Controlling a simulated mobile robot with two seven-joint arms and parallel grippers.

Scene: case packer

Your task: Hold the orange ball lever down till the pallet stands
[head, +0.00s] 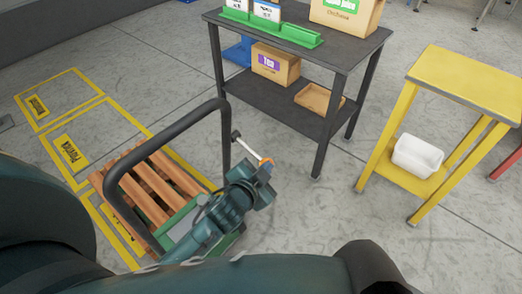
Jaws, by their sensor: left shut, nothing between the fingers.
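The lever is a thin pale rod with a dark end, rising beside the dark tube handle. The orange ball (268,161) shows as a small patch of orange at the rod's near end, partly hidden by my left gripper. My left gripper (264,173) is shut at the ball, with nothing held between its fingers. Whether it touches the ball is not clear. The orange-brown slatted pallet (153,186) lies low at the left, beside the green base (185,222) and partly behind the handle (166,135). My right gripper is not in view.
A dark two-shelf table (345,50) with cartons stands behind. A yellow stand (468,75) with a white bin (417,157) on its lower shelf is at the right. Yellow lines mark floor bays (85,115) at the left.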

